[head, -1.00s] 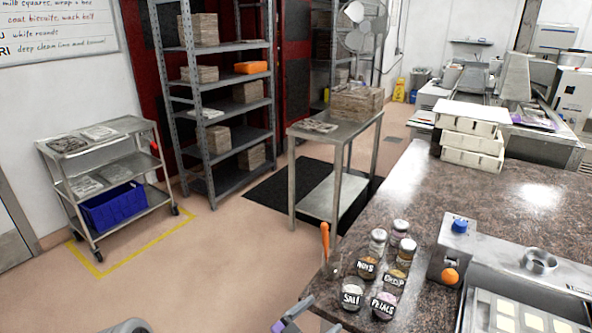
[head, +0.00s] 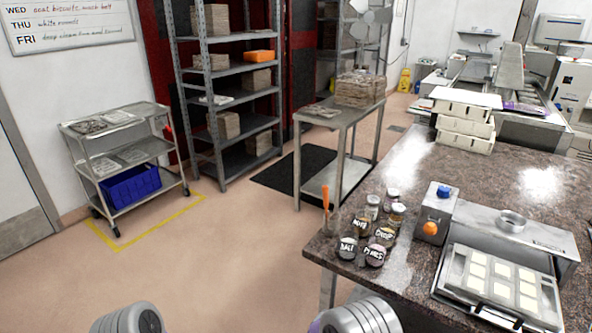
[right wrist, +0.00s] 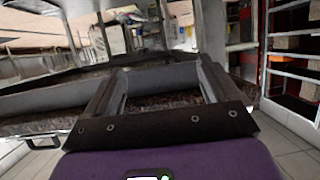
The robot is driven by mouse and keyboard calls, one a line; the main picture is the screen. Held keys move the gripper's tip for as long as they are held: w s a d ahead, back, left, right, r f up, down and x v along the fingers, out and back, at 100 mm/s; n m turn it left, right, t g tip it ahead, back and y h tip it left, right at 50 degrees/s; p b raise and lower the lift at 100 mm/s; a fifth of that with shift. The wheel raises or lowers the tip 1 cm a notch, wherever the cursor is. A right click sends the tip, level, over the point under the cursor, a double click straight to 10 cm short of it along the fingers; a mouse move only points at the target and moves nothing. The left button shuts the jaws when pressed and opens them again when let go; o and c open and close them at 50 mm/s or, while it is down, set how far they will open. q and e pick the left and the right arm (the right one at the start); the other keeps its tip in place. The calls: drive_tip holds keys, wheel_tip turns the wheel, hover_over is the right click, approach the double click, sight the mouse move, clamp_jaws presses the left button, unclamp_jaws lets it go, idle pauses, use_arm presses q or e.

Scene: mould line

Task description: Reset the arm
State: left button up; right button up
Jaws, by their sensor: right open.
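My right gripper (right wrist: 160,82) shows in the right wrist view, with its two grey fingers spread apart and nothing held between them. Dark speckled surface and a grey band show behind the gap. In the head view only rounded grey parts of my arms show at the bottom edge, and neither gripper's fingers are visible there. My left gripper is in neither current view.
A granite counter (head: 408,262) stands at the right. It bears labelled jars (head: 375,254), a mould tray (head: 541,297) with pale squares, and stacked white boxes (head: 466,126). A steel table (head: 334,118), shelving (head: 232,98) and a trolley (head: 120,150) stand behind clear floor (head: 235,240).

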drive_tip(key=s+d+f+n+g+y, duration=0.1)
drive_tip(key=s+f+g+y, duration=0.1)
drive_tip(key=f, duration=0.3)
drive_tip(key=s+d+f+g+y, duration=0.1)
drive_tip(key=s+f+y, duration=0.15)
drive_tip(key=f, duration=0.25)
drive_tip(key=s+a+f+n+g+y, duration=0.1)
drive_tip(key=s+a+f+g+y, duration=0.1)
drive_tip(key=s, duration=0.8)
drive_tip(key=s+a+f+n+g+y, duration=0.1)
drive_tip(key=s+g+y, duration=0.4)
drive_tip(key=s, duration=0.6)
wheel_tip(320, 180, down, 3)
drive_tip(key=shift+a+r+n+g+p, duration=0.1)
drive_tip(key=shift+a+n+g+p, duration=0.3)
drive_tip(key=shift+g, duration=0.3)
drive_tip(key=shift+w, duration=0.1)
